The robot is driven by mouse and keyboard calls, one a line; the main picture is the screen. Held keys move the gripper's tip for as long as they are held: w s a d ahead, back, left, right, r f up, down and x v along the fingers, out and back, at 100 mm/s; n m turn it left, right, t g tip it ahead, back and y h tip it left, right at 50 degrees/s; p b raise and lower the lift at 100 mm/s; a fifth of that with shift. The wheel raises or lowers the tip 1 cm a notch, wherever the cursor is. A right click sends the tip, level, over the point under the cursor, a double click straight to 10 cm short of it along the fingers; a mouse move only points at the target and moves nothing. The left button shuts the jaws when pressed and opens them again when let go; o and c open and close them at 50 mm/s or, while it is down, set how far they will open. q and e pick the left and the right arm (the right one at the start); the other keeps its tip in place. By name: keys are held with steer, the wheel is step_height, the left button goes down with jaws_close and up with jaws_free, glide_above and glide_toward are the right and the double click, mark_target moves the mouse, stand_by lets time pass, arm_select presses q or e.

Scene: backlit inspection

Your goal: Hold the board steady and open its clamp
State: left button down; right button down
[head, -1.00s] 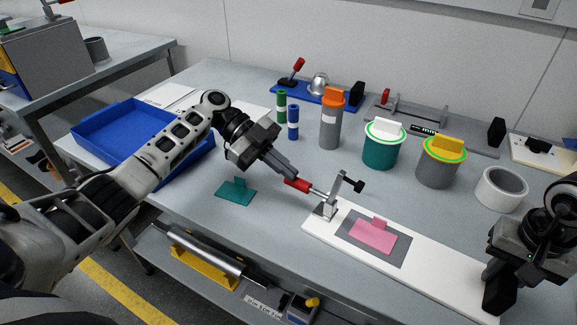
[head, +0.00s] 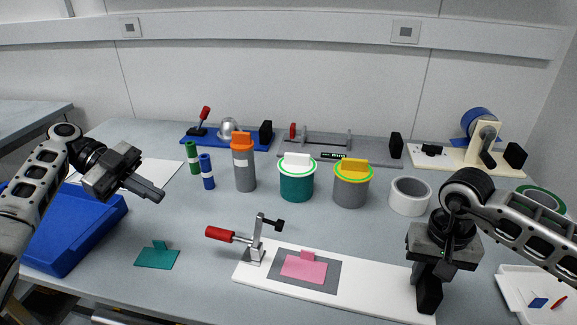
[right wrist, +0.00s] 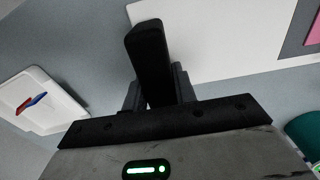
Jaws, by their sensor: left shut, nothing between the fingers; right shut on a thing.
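The white board (head: 375,298) lies on the bench, with a pink plate (head: 304,269) on its grey pad (head: 330,272). The clamp (head: 256,249) stands at the board's left end. Its red handle (head: 219,234) lies out to the left, and its arm with the black tip (head: 273,224) is raised clear of the plate. My right gripper (head: 432,270) is shut on the black block (head: 430,296) at the board's right end; the block also shows in the right wrist view (right wrist: 150,58). My left gripper (head: 157,193) is shut and empty, above the bench, apart from the clamp.
A teal plate (head: 157,257) lies left of the board. A blue tray (head: 75,235) is at the left. Behind the board stand an orange-capped bottle (head: 244,168), a green jar (head: 297,182), a grey jar (head: 351,188) and a white roll (head: 409,197). A white tray (head: 540,300) is at the right.

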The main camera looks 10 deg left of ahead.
steer(key=c, duration=1)
jaws_free()
steer(key=shift+f, duration=0.1)
steer(key=shift+c, duration=0.2)
